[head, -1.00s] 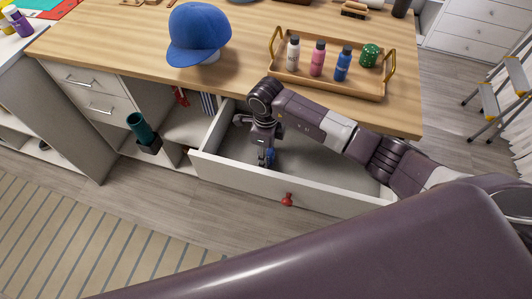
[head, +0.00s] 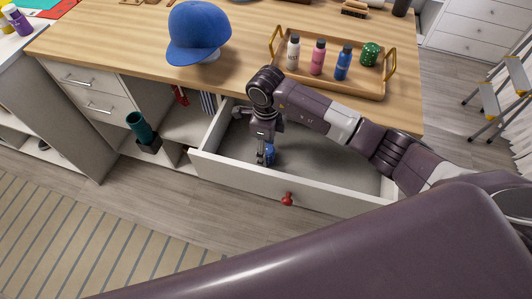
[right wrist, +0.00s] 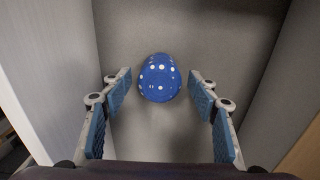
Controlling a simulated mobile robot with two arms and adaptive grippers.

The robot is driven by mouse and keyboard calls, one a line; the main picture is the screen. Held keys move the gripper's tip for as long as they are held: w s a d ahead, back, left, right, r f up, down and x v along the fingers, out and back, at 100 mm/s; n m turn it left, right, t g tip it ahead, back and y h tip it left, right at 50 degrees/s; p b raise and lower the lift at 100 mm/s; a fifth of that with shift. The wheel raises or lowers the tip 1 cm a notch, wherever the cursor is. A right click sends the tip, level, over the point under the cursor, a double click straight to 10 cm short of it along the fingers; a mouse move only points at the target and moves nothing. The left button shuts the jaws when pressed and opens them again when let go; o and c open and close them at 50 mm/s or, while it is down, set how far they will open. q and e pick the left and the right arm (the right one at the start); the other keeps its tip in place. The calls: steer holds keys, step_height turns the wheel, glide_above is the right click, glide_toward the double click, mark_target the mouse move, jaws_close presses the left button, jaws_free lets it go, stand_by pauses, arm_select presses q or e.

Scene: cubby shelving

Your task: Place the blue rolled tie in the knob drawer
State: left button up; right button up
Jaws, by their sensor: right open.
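The blue rolled tie (right wrist: 159,78), a round roll with white dots, is inside the open knob drawer (head: 290,187), at the drawer's left part. In the head view the tie (head: 270,153) shows partly behind my fingers. The drawer has a red knob (head: 287,199) on its front. My right gripper (head: 265,156) reaches down into the drawer. In the right wrist view its blue-padded fingers (right wrist: 160,82) are open, one on each side of the tie, with a gap to it on both sides. My left gripper is not in view.
The wooden counter (head: 120,42) above the drawer holds a blue cap (head: 198,32) and a tray (head: 335,83) with small bottles. Left of the drawer are an open cubby (head: 185,122) and a teal cup (head: 141,127). The drawer's right side is clear.

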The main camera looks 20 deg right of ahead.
step_height(320, 180, up, 9)
steer(key=shift+r+b, duration=0.2)
steer(key=shift+b, duration=0.55)
